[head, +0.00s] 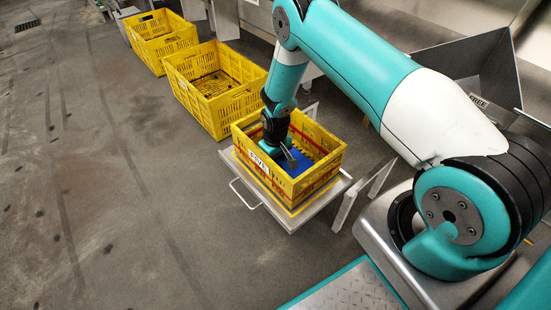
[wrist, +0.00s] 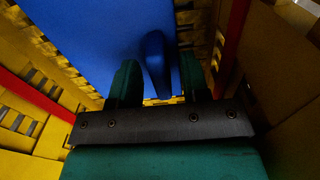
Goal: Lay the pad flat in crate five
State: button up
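Crate five (head: 318,178) is a yellow slatted crate with red bands and a white label that seems to read FIVE. The blue pad (head: 297,162) is inside it and looks roughly flat on the bottom, partly hidden by my arm and the crate wall. In the wrist view the pad (wrist: 100,40) has a raised blue grip (wrist: 155,65) standing between my green fingers. My gripper (wrist: 160,85) is down inside the crate. Its fingers are apart, with a visible gap between the grip and the right finger.
Crate five stands on a metal tray (head: 289,217) with a wire handle. Two more yellow crates, a nearer one (head: 222,107) and a farther one (head: 150,58), stand in line behind it. Steel machinery is on the right. The floor at left is clear. Crate walls surround my gripper closely.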

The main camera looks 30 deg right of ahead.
jog(key=shift+r, duration=0.1)
jog(key=s+a+r+n+y+p, duration=0.1)
jog(key=s+a+r, duration=0.15)
jog(key=r, duration=1.15)
jog(key=s+a+r+y+p, duration=0.15)
jog(key=a+r, duration=0.25)
jog(key=r, duration=0.9)
jog(key=s+a+r+n+y, duration=0.1)
jog(key=s+a+r+n, duration=0.1)
jog(key=s+r, duration=0.7)
jog(key=s+a+r+n, duration=0.1)
jog(key=s+a+r, duration=0.4)
jog(key=s+r, duration=0.5)
jog(key=s, duration=0.5)
jog(key=shift+a+r+n+y, duration=0.15)
jog(key=shift+a+n+y, duration=0.15)
jog(key=shift+n+y, duration=0.1)
jog(key=shift+w, duration=0.1)
jog(key=shift+c, duration=0.3)
